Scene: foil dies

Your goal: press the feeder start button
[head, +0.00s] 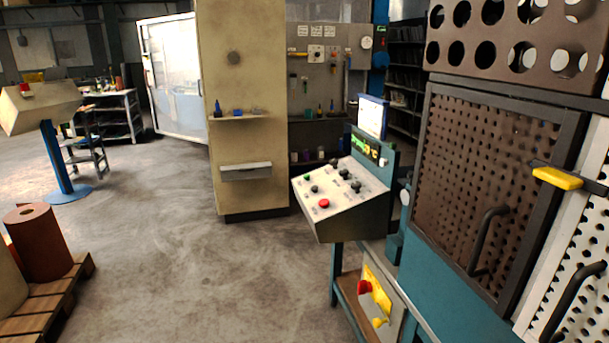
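A sloped control console (320,187) stands right of the middle on a teal stand. Its pale panel carries a red button (324,203), a small green button (307,178) and several dark knobs or buttons. A green-lit display (365,146) sits behind the panel. At the far left, a beige box (40,107) on a blue post has a small red button (26,89) on top. Labels are too small to read, so I cannot tell which button is the feeder start. Neither of my grippers is in view.
A machine with a perforated brown door (490,170) fills the right side. Below the console is a yellow panel with a red knob (364,287). A pallet (70,290) with a brown roll (38,240) stands lower left. A beige pillar (240,90) stands mid-view. The concrete floor (180,270) between is clear.

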